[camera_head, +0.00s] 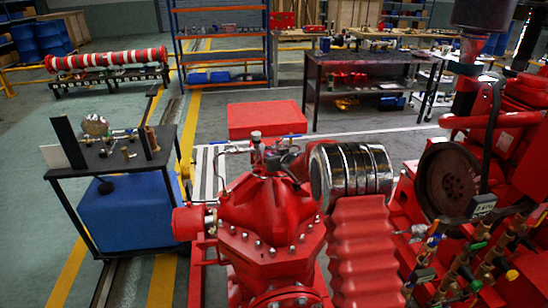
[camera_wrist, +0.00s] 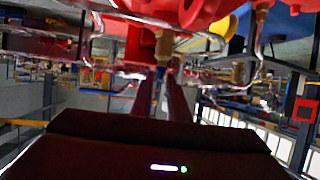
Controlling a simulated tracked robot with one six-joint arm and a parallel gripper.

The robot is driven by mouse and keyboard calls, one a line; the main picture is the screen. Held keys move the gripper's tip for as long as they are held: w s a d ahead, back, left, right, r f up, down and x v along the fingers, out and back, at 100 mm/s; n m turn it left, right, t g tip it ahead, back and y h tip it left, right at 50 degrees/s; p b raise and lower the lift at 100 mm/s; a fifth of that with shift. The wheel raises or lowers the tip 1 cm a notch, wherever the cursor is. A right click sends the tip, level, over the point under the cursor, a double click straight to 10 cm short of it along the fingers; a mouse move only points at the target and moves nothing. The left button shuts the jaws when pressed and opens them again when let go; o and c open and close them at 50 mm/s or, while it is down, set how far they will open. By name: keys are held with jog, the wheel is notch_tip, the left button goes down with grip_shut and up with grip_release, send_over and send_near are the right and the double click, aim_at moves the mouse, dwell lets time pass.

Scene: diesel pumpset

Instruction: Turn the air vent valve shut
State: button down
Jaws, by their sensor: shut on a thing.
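In the wrist view my gripper (camera_wrist: 162,75) points at a brass fitting (camera_wrist: 163,45) under the red pump body (camera_wrist: 185,12), which fills the top of the picture. A small blue part (camera_wrist: 161,72), seemingly the air vent valve's handle, lies between the two dark fingertips. The fingers are shut on it. Its exact angle is too blurred to tell. In the head view the red pump casing (camera_head: 265,205) stands in the middle, with small fittings (camera_head: 256,138) on its top. I cannot make out the blue handle or my fingers clearly there.
Thin steel pipes (camera_wrist: 259,45) run close beside the gripper in the wrist view. A banded shiny cylinder (camera_head: 350,175) and a corrugated red cover (camera_head: 362,245) adjoin the pump. A cart (camera_head: 125,205) stands left. Floor is open at the far left.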

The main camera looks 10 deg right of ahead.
jog(key=shift+a+r+m+h, duration=0.1)
jog(key=shift+a+m+h, duration=0.05)
jog(key=shift+m+h, duration=0.3)
dwell(0.4)
jog(key=c, duration=2)
grip_release()
jog(key=shift+v, duration=6.85)
jog(key=shift+f, duration=0.25)
